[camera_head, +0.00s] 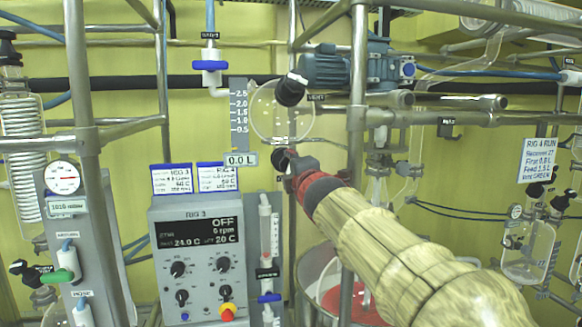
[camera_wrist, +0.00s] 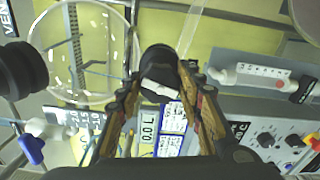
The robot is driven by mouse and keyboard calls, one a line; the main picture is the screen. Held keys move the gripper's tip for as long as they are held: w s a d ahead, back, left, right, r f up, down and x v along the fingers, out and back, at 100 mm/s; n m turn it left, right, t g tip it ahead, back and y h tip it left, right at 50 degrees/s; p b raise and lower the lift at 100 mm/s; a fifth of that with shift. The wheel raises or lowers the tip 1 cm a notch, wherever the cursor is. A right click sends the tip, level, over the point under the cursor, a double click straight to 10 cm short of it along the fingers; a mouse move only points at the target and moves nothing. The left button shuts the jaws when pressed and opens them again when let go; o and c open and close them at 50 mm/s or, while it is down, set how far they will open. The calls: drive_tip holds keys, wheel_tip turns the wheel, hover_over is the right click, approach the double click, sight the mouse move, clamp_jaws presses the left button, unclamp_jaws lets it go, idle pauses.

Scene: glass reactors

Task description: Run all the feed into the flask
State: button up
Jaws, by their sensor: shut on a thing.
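A round clear glass feed vessel (camera_head: 270,122) hangs at the centre in the head view and looks empty. It also shows at upper left in the wrist view (camera_wrist: 75,30). The grey scale (camera_head: 239,108) beside it has a readout (camera_head: 241,160) of 0.0 L. My gripper (camera_head: 290,166) is just below the vessel, shut on a black valve knob (camera_wrist: 158,60). The knob's pointer side shows white between the fingers. Below, behind my arm, a large vessel (camera_head: 318,272) with red contents (camera_head: 352,302) is partly hidden; I cannot tell whether it is the flask.
A second black knob (camera_head: 291,90) sits above the vessel, by a blue motor (camera_head: 340,72). A blue-handled valve (camera_head: 209,66) is at upper left. The control box (camera_head: 197,258) reads OFF, 0 rpm. Steel rails and posts (camera_head: 357,120) surround my arm. A card (camera_head: 538,160) hangs right.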

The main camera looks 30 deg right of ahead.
drive_tip(key=m, duration=0.5)
drive_tip(key=shift+f+m, duration=0.1)
drive_tip(key=shift+m, duration=0.2)
drive_tip(key=m+p, duration=0.1)
drive_tip(key=m, duration=0.5)
drive_tip(key=shift+f, duration=0.1)
drive_tip(key=m+p, duration=0.1)
drive_tip(key=m, duration=0.5)
drive_tip(key=shift+a+m+p, duration=0.1)
drive_tip(key=shift+m+p, duration=0.2)
drive_tip(key=shift+p, duration=0.1)
drive_tip(key=m, duration=0.6)
drive_tip(key=shift+f+p, duration=0.1)
drive_tip(key=shift+p, duration=0.3)
drive_tip(key=m, duration=0.6)
drive_tip(key=shift+w+a+m, duration=0.1)
drive_tip(key=shift+a+m, duration=0.05)
drive_tip(key=shift+m, duration=0.15)
drive_tip(key=m, duration=1.2)
drive_tip(key=shift+r+m+p, duration=0.2)
drive_tip(key=shift+m+p, duration=0.1)
drive_tip(key=shift+m, duration=0.1)
drive_tip(key=m+p, duration=0.1)
drive_tip(key=m, duration=0.4)
drive_tip(key=shift+m, duration=0.4)
